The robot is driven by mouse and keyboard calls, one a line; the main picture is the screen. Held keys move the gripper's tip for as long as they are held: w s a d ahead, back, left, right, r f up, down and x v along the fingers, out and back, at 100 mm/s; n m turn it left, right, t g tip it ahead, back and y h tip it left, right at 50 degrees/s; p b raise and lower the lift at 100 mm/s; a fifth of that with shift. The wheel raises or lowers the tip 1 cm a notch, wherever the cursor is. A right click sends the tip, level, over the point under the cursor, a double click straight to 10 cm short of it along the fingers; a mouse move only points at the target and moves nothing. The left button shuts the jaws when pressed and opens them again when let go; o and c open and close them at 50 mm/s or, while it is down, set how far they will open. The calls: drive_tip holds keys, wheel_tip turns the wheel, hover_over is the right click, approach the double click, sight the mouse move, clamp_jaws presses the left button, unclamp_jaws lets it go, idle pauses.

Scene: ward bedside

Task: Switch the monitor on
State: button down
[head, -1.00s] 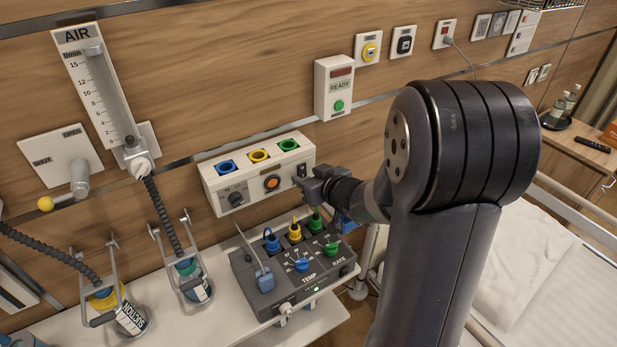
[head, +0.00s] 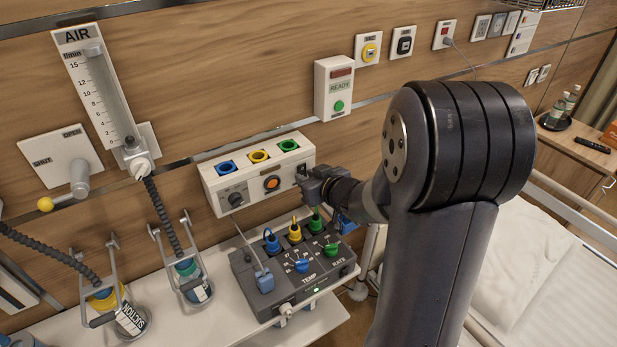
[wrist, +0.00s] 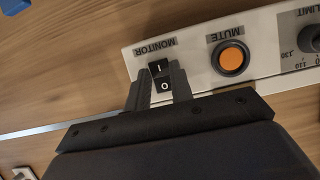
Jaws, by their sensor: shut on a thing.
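The monitor switch (wrist: 160,75) is a black rocker marked I and O, under the MONITOR label on a white wall panel (head: 212,181). I cannot tell which half is pressed in. My gripper (wrist: 157,92) has one finger on each side of the rocker and is shut on it. In the head view my gripper (head: 303,178) is at the right end of the panel and covers most of the switch. The orange MUTE button (wrist: 231,58) is just right of the switch in the wrist view.
The panel also has a knob (head: 236,199) and blue, yellow and green sockets. Below it a grey TEMP/RATE unit (head: 300,289) with plugs stands on a white shelf (head: 245,335). A READY box (head: 334,88) is on the wall above.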

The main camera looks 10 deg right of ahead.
drive_tip(key=f+t+b, duration=0.1)
drive_tip(key=b, duration=0.4)
drive_tip(key=shift+f+t+y+b, duration=0.1)
drive_tip(key=shift+t+y+b, duration=0.3)
drive_tip(key=shift+b, duration=0.65)
drive_tip(key=shift+t+b, duration=0.4)
drive_tip(key=shift+b, duration=0.4)
drive_tip(key=shift+r, duration=0.2)
drive_tip(key=c, duration=1.2)
unclamp_jaws()
drive_tip(key=shift+c, duration=0.2)
